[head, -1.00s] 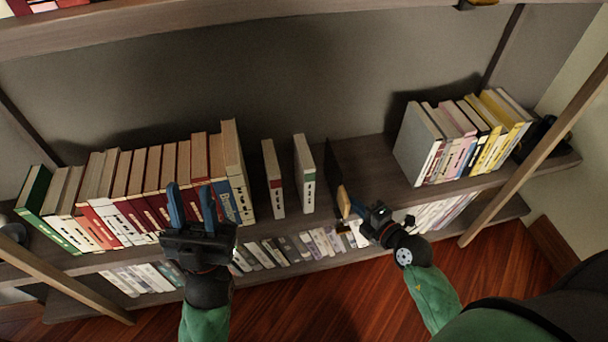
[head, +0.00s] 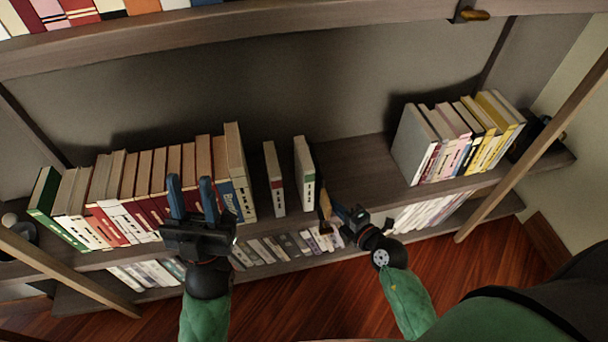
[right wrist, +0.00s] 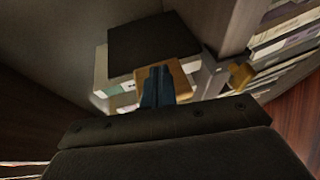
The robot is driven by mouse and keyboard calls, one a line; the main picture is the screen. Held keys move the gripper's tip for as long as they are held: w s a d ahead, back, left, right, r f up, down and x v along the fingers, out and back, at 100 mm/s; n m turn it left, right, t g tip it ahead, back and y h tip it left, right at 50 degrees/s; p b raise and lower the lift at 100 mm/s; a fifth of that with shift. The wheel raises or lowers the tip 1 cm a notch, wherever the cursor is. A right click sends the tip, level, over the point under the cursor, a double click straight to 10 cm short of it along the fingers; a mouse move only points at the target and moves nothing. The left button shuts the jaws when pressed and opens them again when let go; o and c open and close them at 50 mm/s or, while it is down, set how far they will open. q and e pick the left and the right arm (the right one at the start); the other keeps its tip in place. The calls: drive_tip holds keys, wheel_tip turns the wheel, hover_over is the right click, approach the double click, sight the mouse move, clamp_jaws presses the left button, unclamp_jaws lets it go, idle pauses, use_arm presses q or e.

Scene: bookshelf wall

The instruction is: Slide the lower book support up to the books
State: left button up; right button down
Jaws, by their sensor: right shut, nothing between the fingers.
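The lower book support is a dark upright plate with a tan wooden block (head: 325,201) on the middle shelf. It stands just right of two free-standing white-spined books (head: 304,172) (head: 274,178). In the right wrist view its wooden block (right wrist: 181,76) is right beside my right fingertips, with a dark panel and pale book edges (right wrist: 101,72) behind. I cannot tell whether the plate touches the nearer book. My right gripper (head: 338,212) is shut and empty, against or very close to the block's right side. My left gripper (head: 191,195) is open and empty, before the left book row.
A long book row (head: 150,190) fills the shelf's left part; a gap separates it from the two books. Another row (head: 460,140) stands at the right, with bare shelf (head: 365,165) between. The upper shelf (head: 250,42) overhangs, carrying another support (head: 470,13). More books line the shelf below.

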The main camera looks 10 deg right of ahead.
drive_tip(key=shift+a+r, duration=0.1)
drive_tip(key=shift+a, duration=0.15)
drive_tip(key=a+p, duration=0.5)
drive_tip(key=a, duration=0.1)
drive_tip(key=shift+a, duration=0.4)
idle(0.8)
drive_tip(key=shift+a, duration=0.1)
